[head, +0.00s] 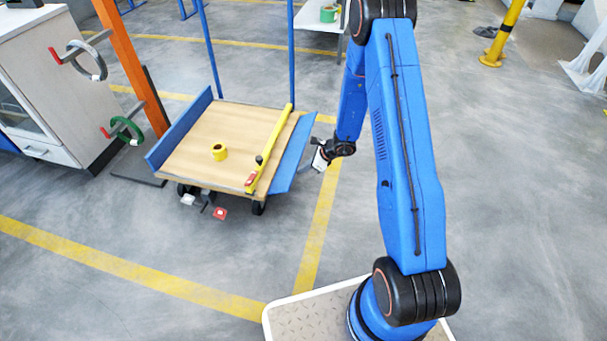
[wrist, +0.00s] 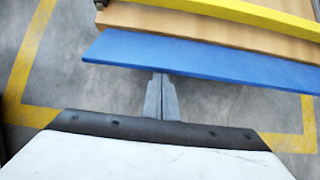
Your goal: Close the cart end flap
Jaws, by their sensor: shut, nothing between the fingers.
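The cart (head: 200,165) has a wooden deck and blue uprights. Its blue end flap (head: 293,153) on the right side leans outward from the deck, folded down and tilted. In the wrist view the flap (wrist: 200,62) is a wide blue panel across the picture, with the wooden deck (wrist: 190,28) behind it. My gripper (head: 318,166) is just right of the flap's outer edge. In the wrist view my gripper (wrist: 161,78) is shut and empty, its tips at the flap's near edge; whether they touch I cannot tell.
A yellow bar (head: 270,148) lies along the deck beside the flap, and a yellow roll (head: 219,152) sits on the deck. The opposite blue flap (head: 180,128) stands up. Red and white pedals (head: 220,213) show below the cart. An orange post (head: 133,65) stands left.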

